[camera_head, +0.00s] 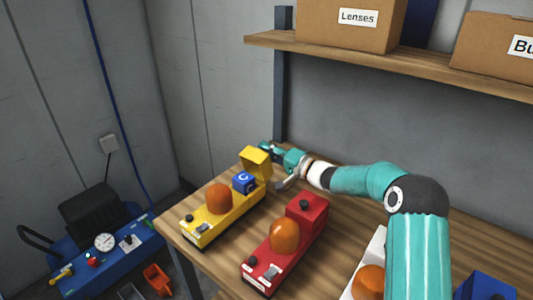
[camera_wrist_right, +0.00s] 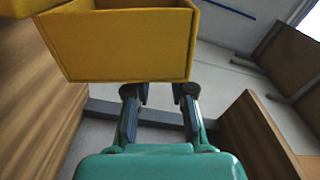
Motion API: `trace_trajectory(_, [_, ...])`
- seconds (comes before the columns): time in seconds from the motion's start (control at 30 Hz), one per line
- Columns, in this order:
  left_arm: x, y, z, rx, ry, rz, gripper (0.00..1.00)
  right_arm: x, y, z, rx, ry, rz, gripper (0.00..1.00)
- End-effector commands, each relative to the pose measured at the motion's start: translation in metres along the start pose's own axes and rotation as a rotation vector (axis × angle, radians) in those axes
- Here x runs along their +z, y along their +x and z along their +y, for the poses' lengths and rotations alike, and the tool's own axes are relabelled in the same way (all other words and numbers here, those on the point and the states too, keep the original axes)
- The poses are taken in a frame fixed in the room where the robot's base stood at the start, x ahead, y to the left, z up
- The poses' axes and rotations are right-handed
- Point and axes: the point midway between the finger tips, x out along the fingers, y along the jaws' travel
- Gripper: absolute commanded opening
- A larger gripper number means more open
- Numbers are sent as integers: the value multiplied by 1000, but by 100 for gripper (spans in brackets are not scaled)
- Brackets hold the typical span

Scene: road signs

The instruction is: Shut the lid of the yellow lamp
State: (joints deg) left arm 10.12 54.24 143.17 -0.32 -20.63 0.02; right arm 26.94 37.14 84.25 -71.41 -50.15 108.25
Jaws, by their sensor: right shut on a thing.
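The yellow lamp (camera_head: 208,233) stands on the wooden table with its orange dome (camera_head: 219,198) towards the front. Its yellow lid (camera_head: 256,160) is raised at the back end, and a blue block (camera_head: 243,182) shows in the open compartment. My right gripper (camera_head: 267,148) is at the back of the lid, shut on it. In the right wrist view the lid (camera_wrist_right: 120,45) fills the upper part, with the fingers (camera_wrist_right: 160,95) at its near edge, apart by the width of what they hold. The exact contact is hidden. My left gripper is not in view.
A white lamp (camera_head: 368,280) is further right. A shelf (camera_head: 430,75) with boxes hangs above. The table's left edge is close to the yellow lamp.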

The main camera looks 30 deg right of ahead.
Motion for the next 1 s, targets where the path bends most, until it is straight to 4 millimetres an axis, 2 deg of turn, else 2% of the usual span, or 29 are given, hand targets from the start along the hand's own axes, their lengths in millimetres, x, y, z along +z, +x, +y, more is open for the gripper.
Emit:
trace_trajectory(0.17, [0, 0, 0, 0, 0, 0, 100, 1, 1, 0, -2, 2, -3, 0])
trace_trajectory(0.2, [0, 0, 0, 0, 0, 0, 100, 1, 1, 0, -2, 2, -3, 30])
trace_trajectory(0.3, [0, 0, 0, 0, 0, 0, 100, 1, 1, 0, -1, 2, -3, 46])
trace_trajectory(0.67, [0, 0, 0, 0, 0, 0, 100, 0, 0, -2, -1, 1, -2, 47])
trace_trajectory(0.83, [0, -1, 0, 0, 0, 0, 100, -5, 0, -19, -4, -2, -1, 47])
trace_trajectory(1.0, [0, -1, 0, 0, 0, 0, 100, -15, 0, -49, -5, -4, 1, 47])
